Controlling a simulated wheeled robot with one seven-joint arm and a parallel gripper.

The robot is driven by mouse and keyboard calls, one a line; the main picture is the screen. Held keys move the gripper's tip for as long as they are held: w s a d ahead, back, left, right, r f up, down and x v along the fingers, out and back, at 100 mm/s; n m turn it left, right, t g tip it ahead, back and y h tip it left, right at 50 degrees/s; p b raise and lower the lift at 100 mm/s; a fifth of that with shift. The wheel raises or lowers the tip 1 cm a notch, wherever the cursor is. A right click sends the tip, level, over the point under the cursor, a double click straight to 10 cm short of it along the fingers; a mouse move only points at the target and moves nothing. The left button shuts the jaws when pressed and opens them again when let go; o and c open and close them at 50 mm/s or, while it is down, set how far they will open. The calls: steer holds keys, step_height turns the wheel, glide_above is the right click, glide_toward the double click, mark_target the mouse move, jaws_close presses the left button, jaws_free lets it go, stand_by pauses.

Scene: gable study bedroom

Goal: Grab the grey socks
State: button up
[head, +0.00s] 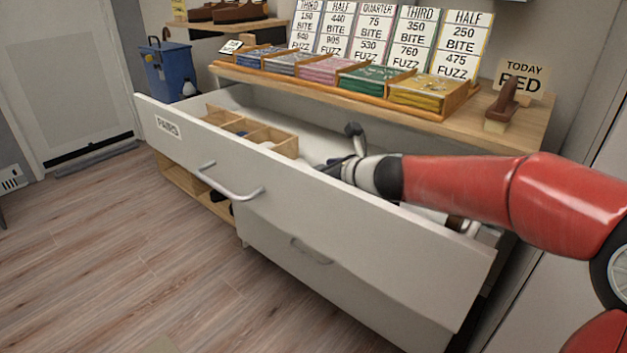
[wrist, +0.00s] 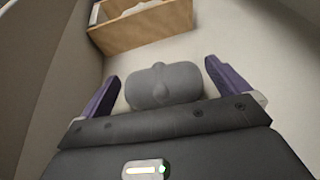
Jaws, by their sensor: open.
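The grey socks (wrist: 163,85) show in the wrist view as a rounded grey bundle on the pale drawer floor. My gripper (wrist: 161,88) is open, with a purple-padded finger on each side of the bundle. The near part of the bundle is hidden behind the gripper body, and I cannot tell whether the fingers touch it. In the head view my gripper (head: 338,166) reaches down into the open white drawer (head: 330,215). The socks are not clear in the head view.
A wooden divider box (head: 285,145) stands in the drawer, left of my gripper; it also shows in the wrist view (wrist: 145,28). The drawer's front panel rises close to my arm. A wooden top with card trays (head: 430,92) is behind the drawer. The floor at left is clear.

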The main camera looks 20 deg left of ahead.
steer(key=shift+w+a+f, duration=0.15)
steer(key=shift+w+a, duration=0.05)
steer(key=shift+a, duration=0.1)
steer(key=c, duration=0.7)
